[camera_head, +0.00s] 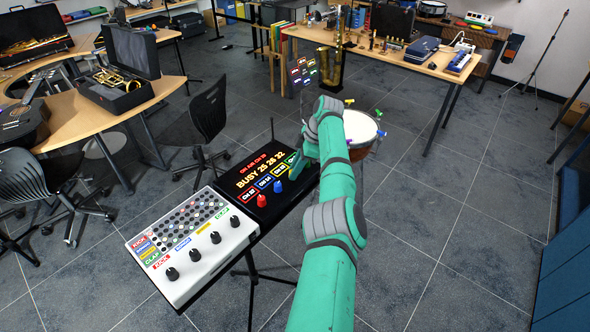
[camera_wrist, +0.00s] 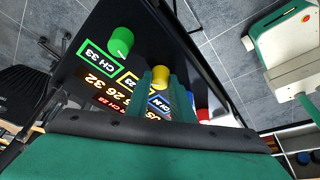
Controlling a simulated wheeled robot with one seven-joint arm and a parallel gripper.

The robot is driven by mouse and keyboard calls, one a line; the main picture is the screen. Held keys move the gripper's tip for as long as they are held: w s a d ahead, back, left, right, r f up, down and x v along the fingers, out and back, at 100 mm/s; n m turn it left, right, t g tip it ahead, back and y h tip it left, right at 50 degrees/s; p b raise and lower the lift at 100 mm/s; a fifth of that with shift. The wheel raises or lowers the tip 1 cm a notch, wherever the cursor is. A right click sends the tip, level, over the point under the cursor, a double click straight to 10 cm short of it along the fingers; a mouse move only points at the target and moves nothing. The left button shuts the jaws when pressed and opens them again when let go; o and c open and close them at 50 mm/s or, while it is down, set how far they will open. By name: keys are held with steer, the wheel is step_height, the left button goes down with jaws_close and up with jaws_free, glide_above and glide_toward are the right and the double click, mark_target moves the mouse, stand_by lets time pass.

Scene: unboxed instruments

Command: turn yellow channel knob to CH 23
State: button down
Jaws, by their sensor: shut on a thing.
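The yellow knob (camera_wrist: 160,76) stands on a black channel panel (camera_head: 295,208) and sits between the fingertips of my gripper (camera_wrist: 161,80) in the wrist view. The two green fingers are shut on its sides. In the head view my gripper (camera_head: 294,180) hides the yellow knob. The panel display (camera_head: 262,176) reads BUSY 25 26 32, with a smaller on-air line above it. A yellow-framed channel tag (camera_wrist: 127,80) is partly hidden by a finger, and I cannot read its number surely.
A green knob (camera_wrist: 120,42) stands beside the yellow one, by a tag reading CH 33. A blue knob (camera_head: 278,186) and a red knob (camera_head: 261,200) stand on the other side. A white drum machine (camera_head: 190,243) adjoins the panel. A drum (camera_head: 361,128) stands behind my arm.

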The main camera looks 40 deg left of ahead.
steer(key=c, duration=1.6)
jaws_free()
steer(key=shift+o, duration=0.2)
steer(key=v, duration=1)
steer(key=shift+r, duration=0.4)
steer(key=shift+d, duration=0.1)
